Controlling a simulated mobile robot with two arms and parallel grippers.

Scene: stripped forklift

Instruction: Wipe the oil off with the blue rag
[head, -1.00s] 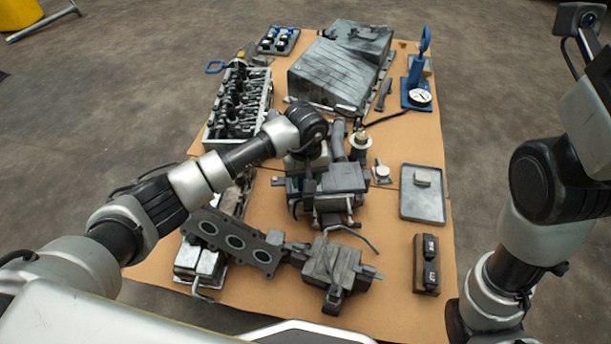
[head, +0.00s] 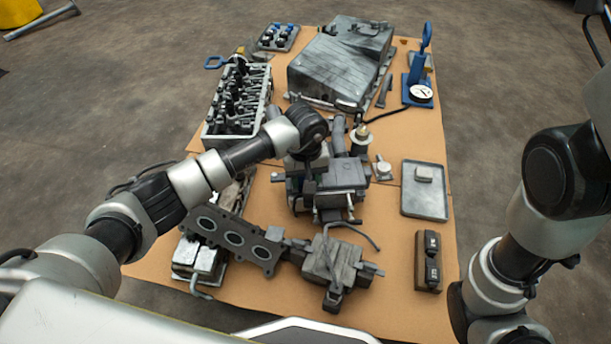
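No blue rag can be made out in the head view. A large grey metal casing (head: 333,66) at the back of the table has dark smears on top; I cannot tell whether they are oil. My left arm reaches in from the left over the middle of the table. Its wrist bends down above a cluster of dark grey parts (head: 345,174). The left fingertips cannot be told apart from this cluster, so their opening and any hold are unclear. My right arm stands at the right edge, and its gripper is out of view.
The brown-topped table (head: 390,270) carries a cylinder head (head: 238,100), a gasket with round holes (head: 235,238), a grey block (head: 335,262), a grey tray (head: 424,203), a black switch block (head: 428,262) and a blue gauge stand (head: 419,80). Bare tabletop shows at the front right.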

